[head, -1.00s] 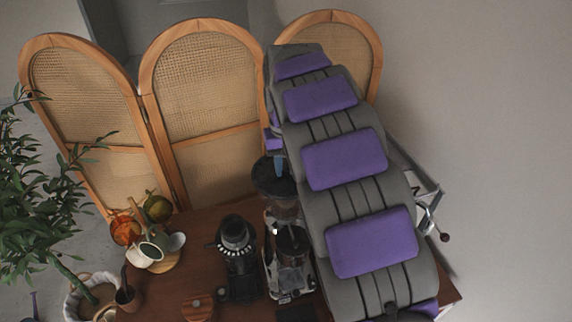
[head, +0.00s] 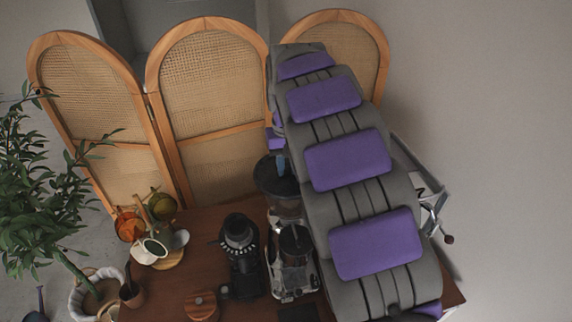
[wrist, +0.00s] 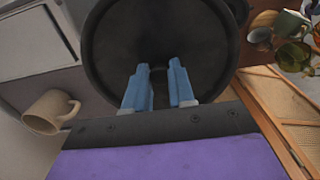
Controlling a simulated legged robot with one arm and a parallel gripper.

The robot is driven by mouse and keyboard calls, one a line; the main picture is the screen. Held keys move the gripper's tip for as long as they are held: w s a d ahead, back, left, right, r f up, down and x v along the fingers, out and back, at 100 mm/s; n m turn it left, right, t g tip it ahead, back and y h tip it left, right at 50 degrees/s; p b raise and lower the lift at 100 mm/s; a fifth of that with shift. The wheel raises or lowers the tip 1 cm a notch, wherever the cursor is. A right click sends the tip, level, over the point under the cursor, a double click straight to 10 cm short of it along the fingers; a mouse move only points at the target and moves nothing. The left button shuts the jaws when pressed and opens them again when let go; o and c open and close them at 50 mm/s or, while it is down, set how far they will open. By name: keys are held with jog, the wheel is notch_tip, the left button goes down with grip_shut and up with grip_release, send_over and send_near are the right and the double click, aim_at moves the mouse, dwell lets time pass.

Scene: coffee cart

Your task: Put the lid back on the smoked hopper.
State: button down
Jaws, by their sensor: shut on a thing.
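The lid (head: 267,176) is a dark round disc at the top of the smoked hopper (head: 288,207), beside my purple-and-grey arm in the head view. In the wrist view the lid (wrist: 205,38) fills the upper middle as a wide black disc with a raised rim. My gripper (wrist: 158,72) has blue fingers shut on the lid's small knob, which is mostly hidden between them. A blue finger of my gripper (head: 281,164) also shows in the head view. The lid covers the hopper's top; I cannot tell whether it is seated or just above.
A metal machine (head: 293,262) stands below the hopper and a black grinder (head: 239,245) to its left. A round wooden item (head: 201,306) and a stand with cups (head: 152,250) are on the wooden counter (head: 205,262). Cane screens (head: 208,90) stand behind. A beige mug (wrist: 48,112) shows in the wrist view.

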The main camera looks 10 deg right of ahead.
jog(key=shift+d+f, duration=0.15)
jog(key=shift+d, duration=0.5)
jog(key=shift+a, duration=0.2)
dwell(0.6)
jog(key=c, duration=0.9)
grip_release()
jog(key=shift+o, duration=0.6)
jog(key=o, duration=0.4)
jog(key=shift+r+p, duration=1.35)
jog(key=shift+r, duration=2.15)
